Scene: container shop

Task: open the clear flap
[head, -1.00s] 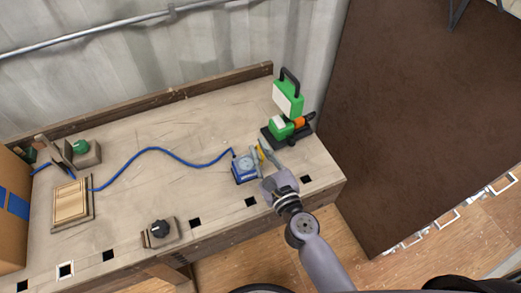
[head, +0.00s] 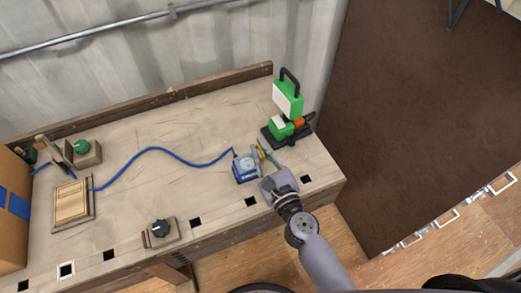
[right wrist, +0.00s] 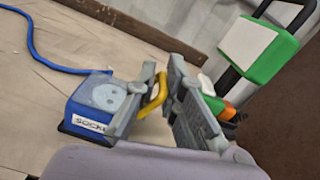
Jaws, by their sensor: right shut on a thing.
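A blue socket box (head: 245,168) stands near the right end of the workbench, with a blue cable running left from it. In the right wrist view the box (right wrist: 85,122) has a partly hidden "SOCK" label and a pale round socket face (right wrist: 110,95). The clear flap is hard to make out; I cannot tell its angle. A yellow tab (right wrist: 155,98) sits at the box's right side. My right gripper (head: 259,155) is shut on this tab; its fingers (right wrist: 161,90) hide part of the box's right side. My left gripper is not in view.
A green and black device (head: 285,115) stands just beyond the gripper. A black knob (head: 159,228), a wooden panel (head: 72,202) and a green button box (head: 86,153) are on the left of the bench (head: 180,110). The middle bench top is mostly clear.

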